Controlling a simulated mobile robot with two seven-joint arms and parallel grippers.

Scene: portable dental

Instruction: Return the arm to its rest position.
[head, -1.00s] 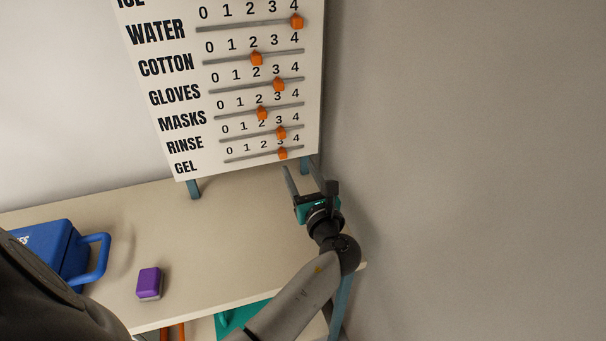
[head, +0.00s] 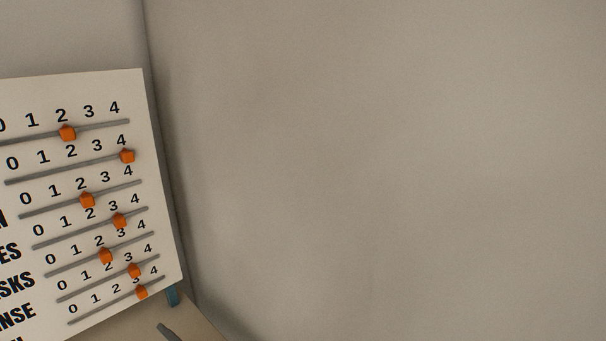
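Only a small grey tip, likely a finger of my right gripper (head: 168,332), shows at the bottom edge of the head view, just below the board's lower right corner. The rest of that gripper and its arm are out of the picture, so its opening does not show. My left gripper is not in view.
A white slider board (head: 160,250) with several orange knobs stands at the left, its left side cut off. A blue-grey board leg (head: 172,295) rests on the beige tabletop (head: 200,325). The bare wall (head: 400,150) fills the right.

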